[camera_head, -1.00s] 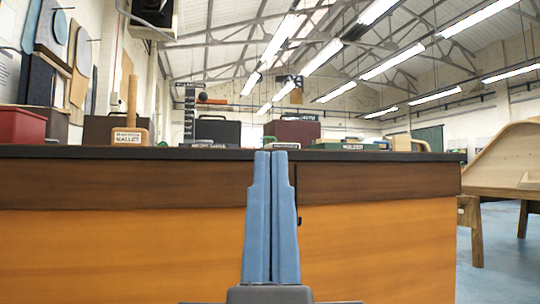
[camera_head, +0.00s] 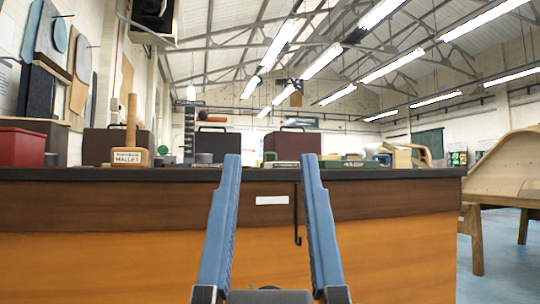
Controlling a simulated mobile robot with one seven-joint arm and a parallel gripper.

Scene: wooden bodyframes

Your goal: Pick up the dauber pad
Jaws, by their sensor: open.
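My gripper (camera_head: 272,160) is open and empty, its two blue fingers pointing up and spread apart in front of the workbench (camera_head: 110,205). The fingertips show at about the height of the bench top's front edge. I cannot tell which of the small items on the bench is the dauber pad. Candidates too small to make out include a small rounded item (camera_head: 163,151) beside the mallet and a pale item (camera_head: 371,150) near the green labelled box. The fingers may hide part of the bench top.
On the bench stand a red box (camera_head: 22,147), a wooden mallet with a label (camera_head: 130,140), dark cases (camera_head: 217,143), a dark red case (camera_head: 292,144) and a green labelled box (camera_head: 345,163). A curved wooden frame (camera_head: 505,170) stands right of the bench.

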